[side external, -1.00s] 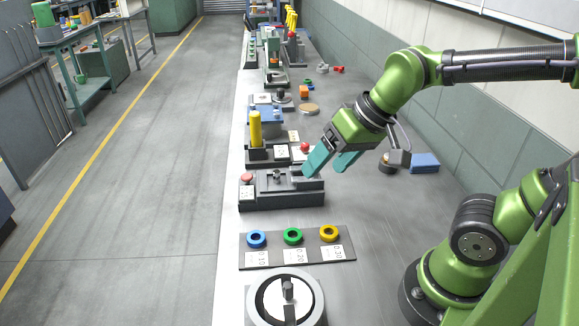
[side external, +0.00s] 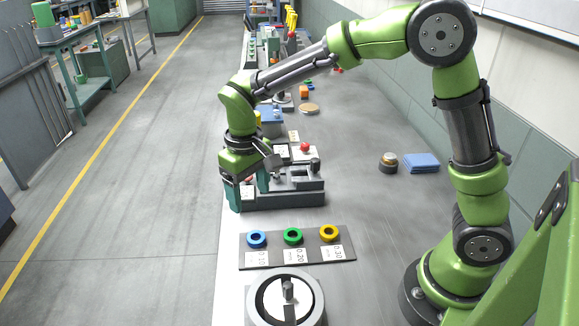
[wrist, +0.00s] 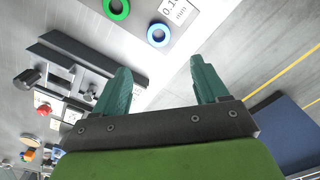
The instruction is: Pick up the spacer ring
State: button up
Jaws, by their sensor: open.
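Three spacer rings lie in a row on a dark strip (side external: 290,262) with white number labels: a blue ring (side external: 256,239), a green ring (side external: 292,236) and a yellow ring (side external: 329,233). My gripper (side external: 248,190) is open and empty, pointing down at the left end of the grey fixture, behind the blue ring and above it. In the wrist view, my two teal fingers (wrist: 160,66) are spread apart. The blue ring (wrist: 158,35) shows beyond the gap between them, and the green ring (wrist: 116,9) is at the top edge. The yellow ring is out of that view.
The grey fixture (side external: 295,198) stands just behind the strip, partly hidden by my gripper. A round pump housing (side external: 261,292) with a central post stands in front. A blue cloth stack (side external: 422,162) and a small dome-topped part (side external: 388,163) lie right. The bench right of the strip is clear.

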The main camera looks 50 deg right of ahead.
send_over(255, 231)
jog(key=a, duration=0.1)
jog(key=f, duration=0.4)
jog(key=s+f, duration=0.1)
jog(key=f, duration=0.2)
jog(key=shift+a, duration=0.1)
jog(key=shift+s+f, duration=0.2)
jog(key=shift+f, duration=2.45)
jog(key=shift+c, duration=0.5)
jog(key=c, duration=1.1)
jog(key=shift+r, duration=0.15)
notch_tip(255, 231, up, 4)
jog(key=shift+w+f, duration=0.1)
jog(key=shift+f, duration=0.1)
jog(key=s+d, duration=0.1)
jog(key=s, duration=0.4)
jog(key=s+d, duration=0.2)
jog(key=s, duration=0.3)
jog(key=s+d+r, duration=0.1)
jog(key=s, duration=0.4)
jog(key=shift+s+d+r, duration=0.1)
jog(key=shift+s+d, duration=0.15)
jog(key=shift+d, duration=0.05)
